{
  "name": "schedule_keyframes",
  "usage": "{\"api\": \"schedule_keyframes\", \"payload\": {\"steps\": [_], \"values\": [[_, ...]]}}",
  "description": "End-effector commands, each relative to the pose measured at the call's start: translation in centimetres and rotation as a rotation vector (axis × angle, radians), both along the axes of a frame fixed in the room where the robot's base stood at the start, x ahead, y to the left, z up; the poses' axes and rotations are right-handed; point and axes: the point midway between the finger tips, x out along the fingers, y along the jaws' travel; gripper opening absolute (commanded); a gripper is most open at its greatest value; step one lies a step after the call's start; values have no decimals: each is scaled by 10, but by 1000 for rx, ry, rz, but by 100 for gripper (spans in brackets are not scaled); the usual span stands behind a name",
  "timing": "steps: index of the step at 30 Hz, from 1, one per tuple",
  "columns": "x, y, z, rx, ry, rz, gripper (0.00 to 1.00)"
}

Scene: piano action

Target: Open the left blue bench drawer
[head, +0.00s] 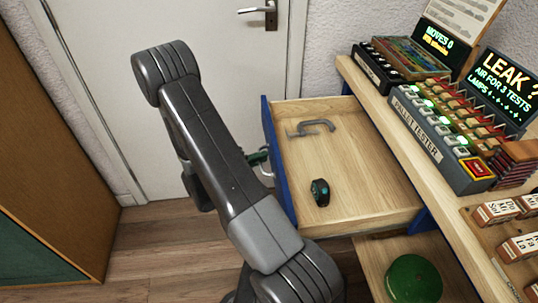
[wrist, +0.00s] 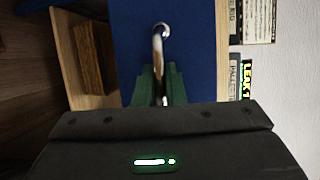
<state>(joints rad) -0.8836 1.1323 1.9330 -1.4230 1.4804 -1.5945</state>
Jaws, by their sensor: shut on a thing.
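The blue-fronted bench drawer (head: 345,185) stands pulled out from the wooden bench in the head view, with its light wood floor showing. Its blue front (wrist: 190,45) fills the middle of the wrist view. A shiny metal handle (wrist: 158,42) sticks out from that front. My gripper (wrist: 158,88) has its green fingers shut on the handle, one on each side. In the head view my gripper (head: 258,157) is at the drawer front, partly hidden behind my arm.
A grey clamp-like tool (head: 312,127) and a small dark teal object (head: 320,192) lie in the drawer. The pallet tester (head: 440,135) stands on the bench top. A green round object (head: 413,278) is below, right of the drawer. A white door (head: 215,60) stands behind.

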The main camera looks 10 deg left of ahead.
Motion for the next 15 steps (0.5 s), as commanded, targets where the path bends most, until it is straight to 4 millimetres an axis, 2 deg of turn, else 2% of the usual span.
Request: {"api": "schedule_keyframes", "payload": {"steps": [13, 14, 15], "values": [[-1, 4, -1, 1, 1, 0, 0], [-1, 4, -1, 1, 1, 0, 14], [-1, 4, -1, 1, 1, 0, 22]]}}
